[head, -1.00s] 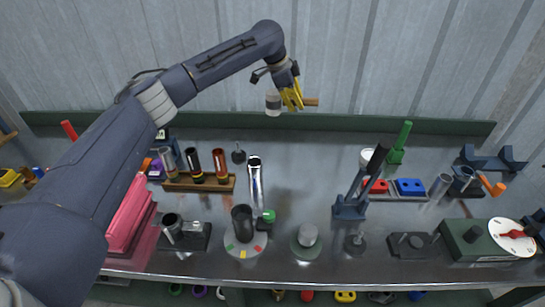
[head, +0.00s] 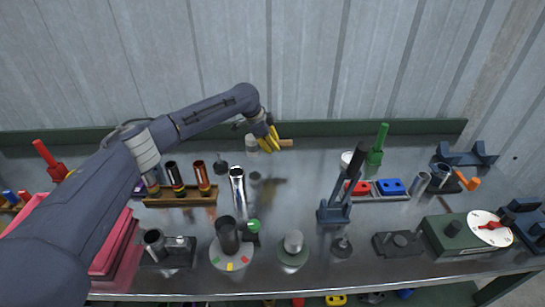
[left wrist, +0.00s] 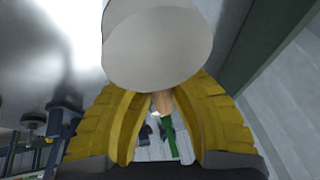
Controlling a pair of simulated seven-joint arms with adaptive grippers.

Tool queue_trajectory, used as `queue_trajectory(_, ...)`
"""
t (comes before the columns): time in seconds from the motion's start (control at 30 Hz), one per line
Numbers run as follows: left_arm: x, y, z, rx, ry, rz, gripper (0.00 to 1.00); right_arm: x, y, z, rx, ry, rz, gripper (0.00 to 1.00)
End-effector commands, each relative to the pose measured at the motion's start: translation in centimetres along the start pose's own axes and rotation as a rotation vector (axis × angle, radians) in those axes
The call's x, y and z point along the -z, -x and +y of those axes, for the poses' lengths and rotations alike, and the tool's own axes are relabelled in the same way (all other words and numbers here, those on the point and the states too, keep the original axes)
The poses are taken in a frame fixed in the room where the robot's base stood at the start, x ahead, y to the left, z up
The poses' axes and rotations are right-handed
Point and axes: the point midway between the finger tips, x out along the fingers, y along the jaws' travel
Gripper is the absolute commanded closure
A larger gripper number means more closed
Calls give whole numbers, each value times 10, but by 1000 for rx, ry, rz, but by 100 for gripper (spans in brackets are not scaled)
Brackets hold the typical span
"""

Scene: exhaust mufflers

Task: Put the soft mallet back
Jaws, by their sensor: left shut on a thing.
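The soft mallet has a pale grey-white head (head: 251,142) and a light wooden handle (head: 286,142). My left gripper (head: 269,141) has yellow fingers and is shut on the mallet's handle. It holds the mallet above the back of the metal bench, with the handle pointing right, in front of the green back rail. In the left wrist view the mallet head (left wrist: 158,45) fills the upper middle, and part of the handle (left wrist: 162,103) shows between the yellow fingers (left wrist: 160,105). My right gripper is out of view.
A shiny pipe (head: 237,190) stands below the gripper, beside a wooden rack (head: 182,198) of tubes. A tall dark lever press (head: 340,190) and a green-handled tool (head: 377,148) stand to the right. The bench (head: 300,172) between pipe and press is mostly clear.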

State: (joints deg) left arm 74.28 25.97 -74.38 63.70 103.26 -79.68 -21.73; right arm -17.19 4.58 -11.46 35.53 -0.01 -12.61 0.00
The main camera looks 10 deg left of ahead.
Motion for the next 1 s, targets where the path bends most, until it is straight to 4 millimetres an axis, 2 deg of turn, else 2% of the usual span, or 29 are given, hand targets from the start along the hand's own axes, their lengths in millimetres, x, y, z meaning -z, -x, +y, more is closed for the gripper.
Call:
queue_trajectory(0.5, -20, -50, 11, 0, 0, 0, 100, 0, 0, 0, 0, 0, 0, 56)
queue_trajectory(0.97, -22, -54, 11, 0, 0, 1, 100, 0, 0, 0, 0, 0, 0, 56)
queue_trajectory(1.0, -22, -54, 12, 0, 0, 0, 75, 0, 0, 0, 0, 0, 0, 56)
